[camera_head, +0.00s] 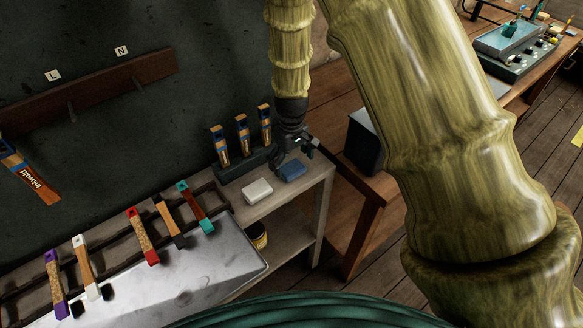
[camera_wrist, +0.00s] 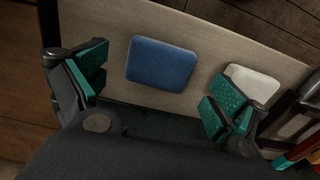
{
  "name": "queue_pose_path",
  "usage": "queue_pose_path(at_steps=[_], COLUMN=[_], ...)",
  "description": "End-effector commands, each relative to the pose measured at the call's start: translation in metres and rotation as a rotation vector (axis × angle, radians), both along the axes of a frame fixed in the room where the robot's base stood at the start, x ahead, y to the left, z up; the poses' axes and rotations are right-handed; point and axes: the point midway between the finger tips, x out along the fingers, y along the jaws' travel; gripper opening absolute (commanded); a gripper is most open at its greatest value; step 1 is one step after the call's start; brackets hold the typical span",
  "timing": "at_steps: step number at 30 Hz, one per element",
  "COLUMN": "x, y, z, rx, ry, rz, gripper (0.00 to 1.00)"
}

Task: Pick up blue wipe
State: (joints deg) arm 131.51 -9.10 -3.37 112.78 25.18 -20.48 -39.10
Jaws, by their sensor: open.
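The blue wipe (camera_head: 292,171) is a flat, rounded blue block lying on a light wooden shelf top (camera_head: 312,183). In the wrist view the blue wipe (camera_wrist: 161,64) lies between and beyond the two fingers, nearer the left one. My gripper (camera_head: 293,158) is above the shelf, just behind the wipe in the head view. In the wrist view my gripper (camera_wrist: 158,92) is open and empty, its teal finger pads wide apart. The wipe is fully visible in the wrist view.
A white wipe (camera_head: 257,191) lies left of the blue one; it also shows close to the right finger in the wrist view (camera_wrist: 252,83). A dark box (camera_head: 364,142) stands to the right.

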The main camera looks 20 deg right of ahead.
Motion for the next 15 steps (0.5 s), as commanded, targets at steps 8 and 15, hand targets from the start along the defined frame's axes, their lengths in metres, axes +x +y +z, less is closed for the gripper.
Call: queue_pose_path(at_steps=[8,15], x=[0.000,0.000], y=[-0.001,-0.001], z=[-0.022,-0.027], rx=[0.000,0.000], ry=[0.000,-0.001], rz=[0.000,-0.001], gripper=[0.96,0.96])
